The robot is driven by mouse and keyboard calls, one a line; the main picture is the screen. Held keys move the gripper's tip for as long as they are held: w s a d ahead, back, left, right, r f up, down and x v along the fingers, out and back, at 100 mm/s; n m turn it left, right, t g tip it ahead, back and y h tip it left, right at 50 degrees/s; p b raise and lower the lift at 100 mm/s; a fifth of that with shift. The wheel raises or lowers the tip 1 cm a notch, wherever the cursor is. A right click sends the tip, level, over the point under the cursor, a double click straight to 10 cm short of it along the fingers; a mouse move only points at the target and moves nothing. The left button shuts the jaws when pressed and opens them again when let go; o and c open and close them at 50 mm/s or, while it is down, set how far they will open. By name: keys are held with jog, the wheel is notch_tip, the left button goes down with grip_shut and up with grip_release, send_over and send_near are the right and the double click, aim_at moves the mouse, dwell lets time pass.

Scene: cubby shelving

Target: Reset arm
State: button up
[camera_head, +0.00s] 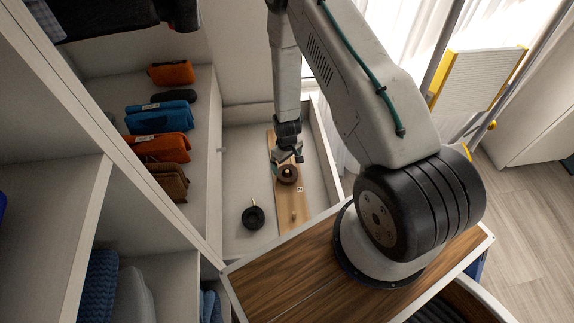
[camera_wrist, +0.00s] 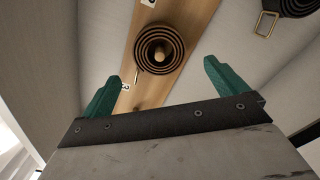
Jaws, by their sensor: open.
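My gripper (camera_wrist: 160,85) shows in the wrist view with two green fingers spread wide and nothing between them. In the head view my gripper (camera_head: 287,158) hangs at the end of my arm, low over a wooden board in the open white bin. A dark coiled roll (camera_wrist: 159,50) sits around a wooden peg on the board (camera_wrist: 190,18), just beyond the fingertips and apart from them. In the head view the roll (camera_head: 288,176) is right below the gripper, which partly covers the board's upper end.
A second dark coil with a buckle (camera_head: 253,217) lies on the bin floor left of the board (camera_head: 295,222). A shelf at left holds folded orange (camera_head: 163,147), blue (camera_head: 160,120) and brown (camera_head: 168,182) clothes. The bin's white walls (camera_head: 328,150) stand close around my gripper.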

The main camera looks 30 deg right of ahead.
jog(key=shift+s, duration=0.1)
dwell(0.6)
jog(key=s+a+r+m+g, duration=0.1)
jog(key=s+r+g, duration=0.15)
jog(key=s, duration=0.35)
jog(key=s+a+r+m+g, duration=0.1)
jog(key=s+a+r, duration=0.15)
jog(key=r, duration=1.55)
jog(key=s+a+r+m+g, duration=0.1)
jog(key=s+r, duration=0.2)
jog(key=r, duration=1.5)
jog(key=s+r+t, duration=0.3)
jog(key=s+r, duration=0.4)
jog(key=r, duration=0.3)
jog(key=s+a+r+t, duration=0.1)
jog(key=s+r+t, duration=0.2)
jog(key=s+r, duration=0.4)
notch_tip(320, 180, up, 3)
jog(key=shift+a+f+n, duration=0.15)
jog(key=shift+n, duration=0.15)
